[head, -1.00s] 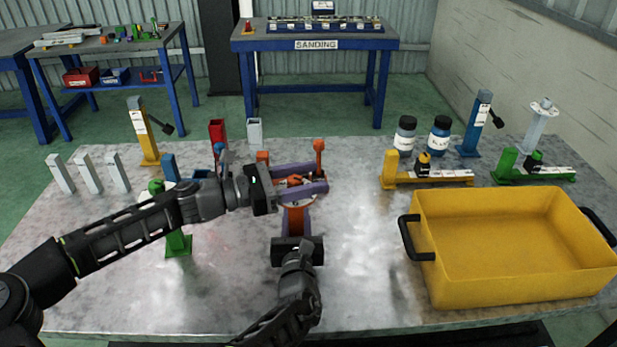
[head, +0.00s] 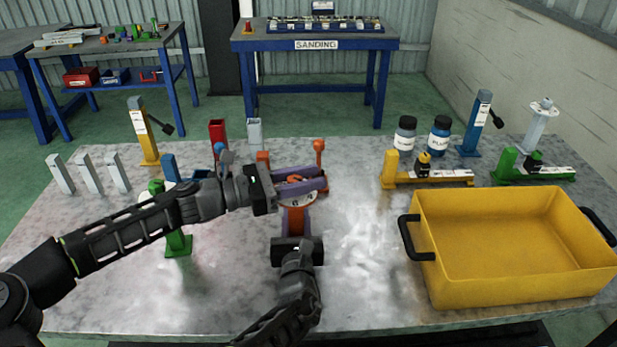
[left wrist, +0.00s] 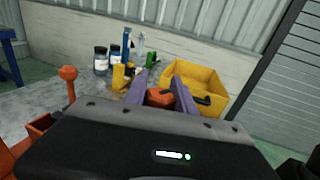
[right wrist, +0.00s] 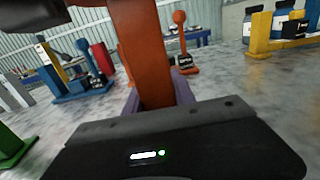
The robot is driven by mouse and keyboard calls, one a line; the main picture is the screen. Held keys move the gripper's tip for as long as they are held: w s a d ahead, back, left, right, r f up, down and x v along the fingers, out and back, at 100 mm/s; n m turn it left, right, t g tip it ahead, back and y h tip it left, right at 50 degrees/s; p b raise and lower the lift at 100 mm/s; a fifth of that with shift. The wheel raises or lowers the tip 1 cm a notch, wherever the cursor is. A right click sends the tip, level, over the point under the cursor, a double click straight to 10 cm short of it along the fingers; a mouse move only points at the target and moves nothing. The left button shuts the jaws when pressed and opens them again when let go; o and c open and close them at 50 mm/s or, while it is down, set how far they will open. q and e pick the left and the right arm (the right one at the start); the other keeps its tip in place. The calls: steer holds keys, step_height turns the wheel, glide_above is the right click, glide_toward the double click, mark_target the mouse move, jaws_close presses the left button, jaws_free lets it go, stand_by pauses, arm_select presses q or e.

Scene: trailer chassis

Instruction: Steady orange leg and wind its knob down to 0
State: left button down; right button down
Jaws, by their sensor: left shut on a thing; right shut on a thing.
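The orange leg (head: 296,222) stands upright on the table in front of me. A pale dial ring (head: 299,199) with dark numerals, which look like 6 and 4, sits near its top below the orange knob (head: 296,180). My left gripper (head: 303,180) comes in from the left, its purple fingers shut on either side of the knob, which also shows between them in the left wrist view (left wrist: 160,98). My right gripper (head: 297,226) is low at the front, shut on the leg's post, which fills the middle of the right wrist view (right wrist: 142,55). The fingers hide part of the dial.
A yellow bin (head: 520,295) stands at the right. A green post (head: 177,238) stands close below my left arm. An orange round-topped post (head: 319,155) stands just behind the leg.

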mark_target(295, 176)
arm_select(q)
steer(key=shift+w+n+t, duration=0.1)
steer(key=shift+n+t, duration=0.2)
steer(key=shift+t, duration=0.2)
steer(key=shift+w+a+n+t+y, duration=0.15)
steer(key=shift+n+t+y, duration=0.45)
steer(key=shift+t, duration=0.4)
steer(key=n+t+y, duration=0.2)
steer(key=t, duration=0.1)
steer(key=n+t+y, duration=0.1)
steer(key=n+t, duration=0.1)
steer(key=shift+w, duration=0.25)
steer(key=n+t+y, duration=0.2)
steer(key=y, duration=0.1)
steer(key=a+n+t+y, duration=0.1)
steer(key=n+y, duration=0.1)
steer(key=shift+w+t, duration=0.3)
steer(key=shift+w, duration=0.05)
steer(key=shift+w+a+r+n+t+y, duration=0.1)
steer(key=shift+a+n+t+y, duration=0.15)
steer(key=shift+n+y, duration=0.55)
steer(key=shift+w+a+f+n+t+y, duration=0.1)
steer(key=shift+n+t+y, duration=0.25)
steer(key=shift+y, duration=0.7)
steer(key=shift+a+r+n+t+y, duration=0.1)
steer(key=shift+a+n+t+y, duration=0.1)
steer(key=shift+n+y, duration=0.6)
steer(key=shift+y, duration=0.35)
